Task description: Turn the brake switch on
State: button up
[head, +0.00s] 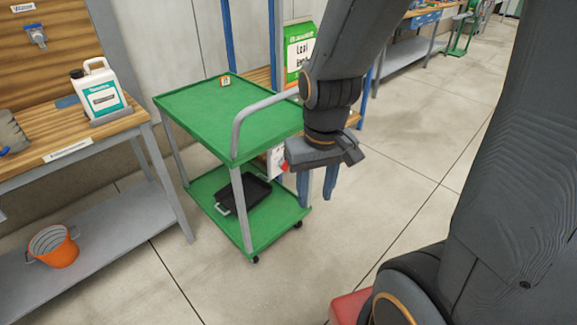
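The brake switch appears to be a small white box with a red part (275,160) on the right side of the green cart (185,101), just below its top tray. It is partly hidden by my gripper, and its setting cannot be told. My gripper (317,190) hangs with blue fingers pointing down, just right of the white box. The fingers show a gap between them, with nothing visible in it. My gripper's dark body overlaps the cart's right edge in the picture; I cannot tell whether they touch.
The cart has a grey handle (238,125) and a black tray (244,193) on its lower shelf. A wooden bench (40,150) at left bears a white jug (99,92). An orange bucket (54,246) sits on the bench's lower shelf.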

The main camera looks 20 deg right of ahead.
aim_at(282, 163)
jog(key=z, duration=0.4)
jog(key=k, duration=1.1)
jog(key=z, duration=1.2)
jog(key=i, duration=1.2)
jog(key=u, duration=0.85)
